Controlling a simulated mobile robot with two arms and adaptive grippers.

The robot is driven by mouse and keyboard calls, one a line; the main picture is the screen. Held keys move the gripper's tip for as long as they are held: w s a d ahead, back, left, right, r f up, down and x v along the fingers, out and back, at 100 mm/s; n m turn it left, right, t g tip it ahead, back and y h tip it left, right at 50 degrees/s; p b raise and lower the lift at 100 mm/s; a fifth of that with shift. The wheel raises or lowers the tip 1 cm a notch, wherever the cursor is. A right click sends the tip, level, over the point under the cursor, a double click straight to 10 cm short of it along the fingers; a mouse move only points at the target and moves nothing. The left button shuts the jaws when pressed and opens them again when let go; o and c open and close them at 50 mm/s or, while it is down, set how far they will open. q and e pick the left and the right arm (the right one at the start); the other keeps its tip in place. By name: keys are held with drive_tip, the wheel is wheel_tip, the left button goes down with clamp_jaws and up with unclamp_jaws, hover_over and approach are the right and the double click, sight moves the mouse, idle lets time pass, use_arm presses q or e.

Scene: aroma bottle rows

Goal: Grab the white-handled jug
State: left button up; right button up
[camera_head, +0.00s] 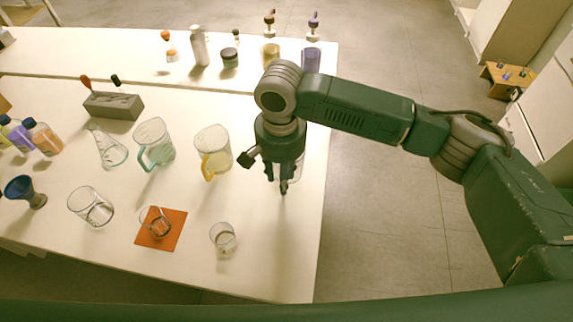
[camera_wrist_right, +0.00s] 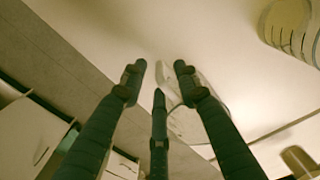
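The white-handled jug is mostly hidden behind my right gripper in the head view; only a glassy edge (camera_head: 299,168) of it shows near the right side of the table. In the right wrist view the clear jug (camera_wrist_right: 190,125) shows behind the fingers, with its pale handle near the fingertips. My right gripper (camera_head: 284,186) points down over the jug's place. Its fingers are spread open in the right wrist view (camera_wrist_right: 160,78), and nothing is clearly held between them. Whether a finger touches the jug cannot be told. My left gripper is not in view.
A yellow-handled jug (camera_head: 212,143) and a teal-handled jug (camera_head: 155,137) stand left of the gripper. A small glass (camera_head: 223,238) and an orange mat (camera_head: 172,238) bearing a glass lie nearer. Several bottles line the back. The table's right edge (camera_head: 322,200) is close.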

wheel_tip(320, 180, down, 3)
drive_tip(key=shift+f, duration=0.2)
drive_tip(key=shift+c, duration=0.3)
clamp_jaws()
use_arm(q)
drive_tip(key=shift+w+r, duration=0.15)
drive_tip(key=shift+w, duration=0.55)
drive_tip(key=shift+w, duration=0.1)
use_arm(e)
drive_tip(key=shift+r, duration=0.25)
